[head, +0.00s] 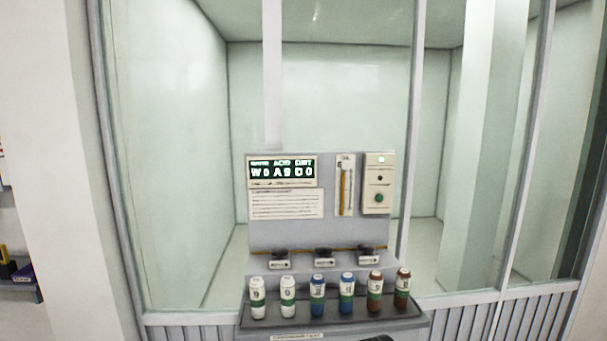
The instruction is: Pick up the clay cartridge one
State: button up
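A row of cartridges stands upright on the dark tray (262,320) at the front of the grey console. Two blue cartridges (317,297) stand in the middle and two white cartridges (257,298) at the left. My gripper is not visible; a small dark shape cut off at the bottom edge is unclear.
The console (340,232) has a display (282,171), a gauge (344,186) and a panel with a green button (379,198). Several small dark-topped holders (324,258) sit on its ledge. Glass panes stand behind. A shelf (22,288) is at far left.

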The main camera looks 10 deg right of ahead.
aim_at(376, 278)
jog(key=u, duration=3.7)
jog(key=k, duration=1.2)
jog(key=z, duration=1.6)
